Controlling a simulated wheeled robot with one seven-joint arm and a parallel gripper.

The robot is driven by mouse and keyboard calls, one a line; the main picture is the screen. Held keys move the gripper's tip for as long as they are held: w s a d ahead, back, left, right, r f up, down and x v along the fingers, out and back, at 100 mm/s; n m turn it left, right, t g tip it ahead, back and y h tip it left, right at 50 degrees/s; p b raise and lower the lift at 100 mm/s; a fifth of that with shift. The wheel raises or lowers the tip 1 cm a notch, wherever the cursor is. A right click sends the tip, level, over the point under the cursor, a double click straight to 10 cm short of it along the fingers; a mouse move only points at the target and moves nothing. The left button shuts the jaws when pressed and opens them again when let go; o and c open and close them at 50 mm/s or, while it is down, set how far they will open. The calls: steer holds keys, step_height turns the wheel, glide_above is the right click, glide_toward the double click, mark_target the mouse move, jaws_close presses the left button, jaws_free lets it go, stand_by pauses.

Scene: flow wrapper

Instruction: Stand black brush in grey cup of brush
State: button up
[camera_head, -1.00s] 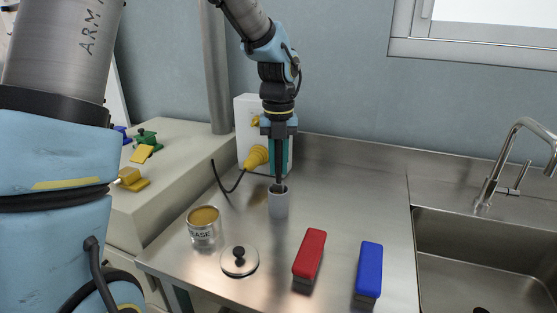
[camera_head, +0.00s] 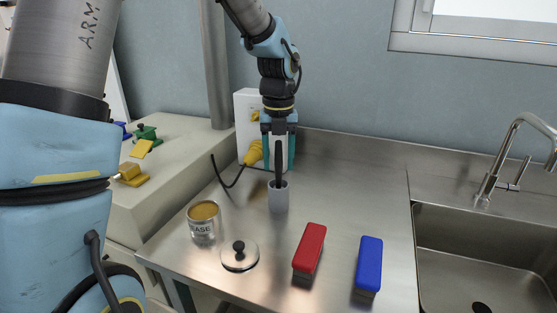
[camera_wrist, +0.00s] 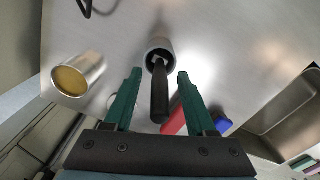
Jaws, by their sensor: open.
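The grey cup (camera_head: 278,199) stands upright on the steel counter near the wall. The black brush (camera_head: 279,163) stands in it, its dark handle rising out of the cup's mouth. In the wrist view the brush handle (camera_wrist: 160,95) points up toward the camera from the cup (camera_wrist: 157,47). Its lower end is hidden inside the cup. My gripper (camera_head: 278,138) is above the cup. In the wrist view my gripper's green fingers (camera_wrist: 157,85) are spread, one on each side of the handle, with gaps between them and it.
A tin with yellow-brown contents (camera_head: 203,224) and a round lid with a black knob (camera_head: 239,256) lie left of the cup. A sink (camera_head: 480,255) is at the right. A yellow plug (camera_head: 253,153) is behind.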

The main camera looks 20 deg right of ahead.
step_height(320, 180, up, 11)
steer(key=shift+f+b, duration=0.1)
steer(key=shift+b, duration=0.75)
stand_by(0.3)
